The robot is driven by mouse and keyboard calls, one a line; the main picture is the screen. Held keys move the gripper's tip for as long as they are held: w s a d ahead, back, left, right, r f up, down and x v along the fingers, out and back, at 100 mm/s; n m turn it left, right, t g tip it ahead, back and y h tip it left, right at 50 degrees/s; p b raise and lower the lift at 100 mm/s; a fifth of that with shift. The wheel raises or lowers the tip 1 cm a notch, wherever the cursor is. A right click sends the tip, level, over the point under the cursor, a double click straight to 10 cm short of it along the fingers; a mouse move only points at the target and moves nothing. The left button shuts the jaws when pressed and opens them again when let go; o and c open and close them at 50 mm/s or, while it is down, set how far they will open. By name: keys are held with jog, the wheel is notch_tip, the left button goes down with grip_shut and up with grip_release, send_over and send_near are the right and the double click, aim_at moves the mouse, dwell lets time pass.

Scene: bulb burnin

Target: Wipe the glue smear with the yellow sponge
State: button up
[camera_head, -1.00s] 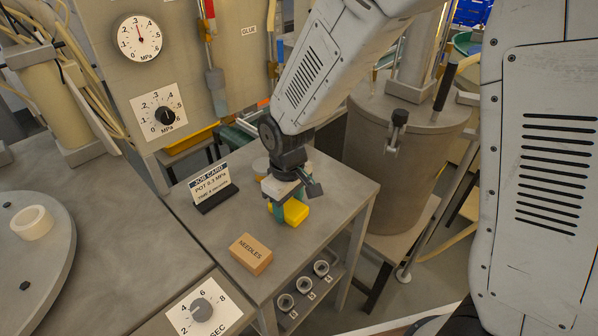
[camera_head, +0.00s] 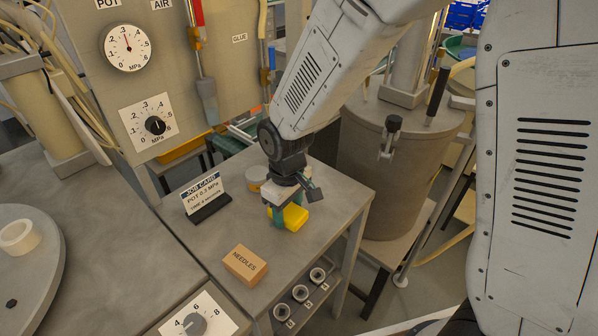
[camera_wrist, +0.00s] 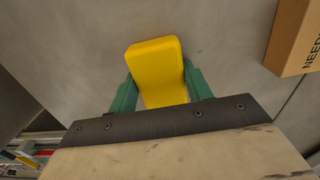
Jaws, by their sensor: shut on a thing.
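The yellow sponge (camera_head: 293,216) is between the green fingers of my gripper (camera_head: 287,205), low over the small grey table (camera_head: 322,219) or touching it; I cannot tell which. In the wrist view the sponge (camera_wrist: 158,70) sits between both fingers of my gripper (camera_wrist: 160,92), which is shut on it. Its far end sticks out past the fingertips. I see no glue smear in either view; it may be hidden under the sponge or gripper.
The needles box (camera_head: 245,265) lies at the table's front, and the job card (camera_head: 204,196) stands at the left. A round tub (camera_head: 256,178) is behind my gripper. Several cups (camera_head: 300,292) sit on a lower shelf. A large grey pot (camera_head: 385,170) stands at the right.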

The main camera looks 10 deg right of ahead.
jog(key=shift+w+d+f, duration=0.1)
jog(key=shift+w+d, duration=0.25)
jog(key=shift+d, duration=0.2)
jog(key=shift+w+d, duration=0.3)
jog(key=shift+d, duration=0.2)
notch_tip(320, 180, up, 3)
jog(key=shift+w+a+f, duration=0.1)
jog(key=shift+w+f, duration=0.05)
jog(key=shift+f, duration=0.05)
jog(key=shift+d+r, duration=0.2)
jog(key=shift+r, duration=2.7)
jog(key=shift+a, duration=0.1)
